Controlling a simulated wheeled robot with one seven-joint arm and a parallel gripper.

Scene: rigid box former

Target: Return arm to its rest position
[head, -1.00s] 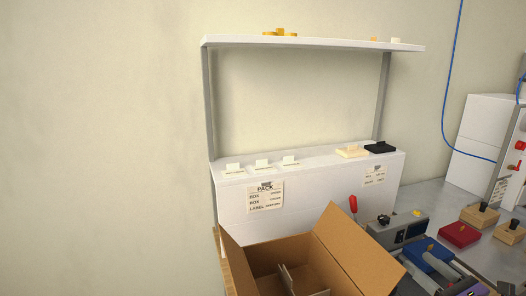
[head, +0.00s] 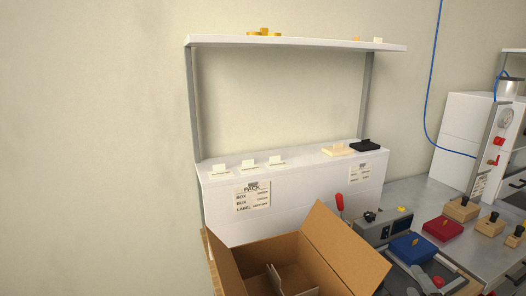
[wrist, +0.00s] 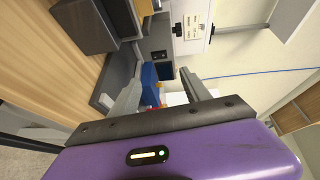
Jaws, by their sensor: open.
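My gripper (wrist: 158,90) shows in the wrist view with its two grey fingers spread wide apart. Nothing is held between the fingers. The purple body of my gripper fills the bottom of that view. Beyond the fingers, a blue block (wrist: 149,75) and part of a grey machine show on the bench. In the head view my gripper's fingers cannot be made out.
An open cardboard box (head: 345,250) with a divider inside stands at the front. Behind it is a white bench unit (head: 300,195) with a shelf (head: 330,43) above. To the right are a blue block (head: 412,248), a red block (head: 444,229) and wooden blocks (head: 461,209).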

